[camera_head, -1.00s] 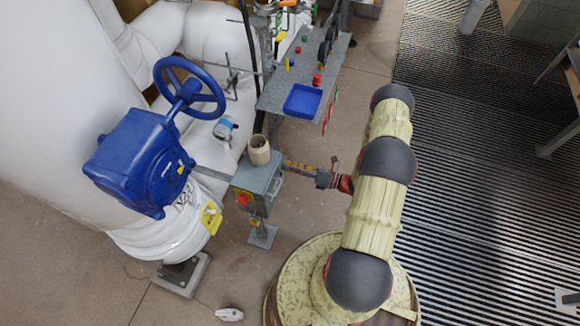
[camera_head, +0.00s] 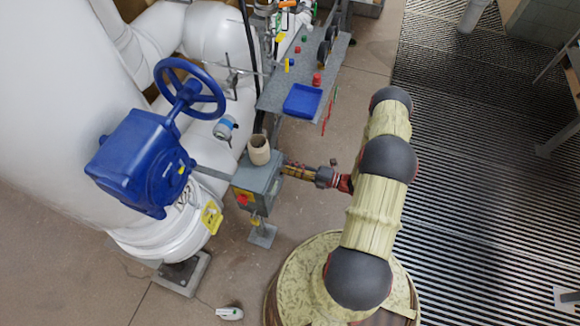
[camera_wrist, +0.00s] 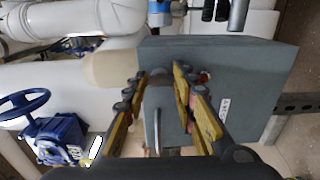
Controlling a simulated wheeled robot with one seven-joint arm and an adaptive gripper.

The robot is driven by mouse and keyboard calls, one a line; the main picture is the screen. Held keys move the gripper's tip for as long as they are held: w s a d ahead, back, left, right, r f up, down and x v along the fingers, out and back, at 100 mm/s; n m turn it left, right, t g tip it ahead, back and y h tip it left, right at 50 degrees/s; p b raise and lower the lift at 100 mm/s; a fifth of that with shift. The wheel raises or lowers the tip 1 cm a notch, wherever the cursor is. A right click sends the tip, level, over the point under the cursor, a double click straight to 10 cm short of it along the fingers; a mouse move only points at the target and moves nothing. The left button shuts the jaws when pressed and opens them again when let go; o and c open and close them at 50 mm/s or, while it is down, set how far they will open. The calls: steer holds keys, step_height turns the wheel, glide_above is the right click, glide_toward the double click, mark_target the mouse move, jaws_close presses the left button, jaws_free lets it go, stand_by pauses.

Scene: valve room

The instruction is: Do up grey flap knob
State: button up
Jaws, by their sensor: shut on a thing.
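A grey box (camera_head: 252,176) stands on a post left of my arm, and its face fills the middle of the wrist view (camera_wrist: 240,75). The grey flap knob (camera_wrist: 159,88) shows as a small rounded grey piece on that face. My gripper (camera_wrist: 160,82) has its yellow-and-black fingers on either side of the knob and is shut on it. In the head view my gripper (camera_head: 287,169) reaches the box's right side. The fingers hide the knob there.
A curved metal handle (camera_wrist: 157,132) sits close to the fingers. A beige cup (camera_head: 259,151) stands on the box. A shelf with a blue tray (camera_head: 302,101) lies behind, and a blue valve gearbox (camera_head: 140,160) at left.

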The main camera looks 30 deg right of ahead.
stand_by(0.4)
steer(key=shift+c, duration=0.2)
steer(key=o, duration=1.2)
steer(key=shift+c, duration=0.2)
steer(key=shift+d, duration=0.1)
steer(key=v, duration=1.1)
steer(key=shift+s+d, duration=0.25)
steer(key=shift+s, duration=0.1)
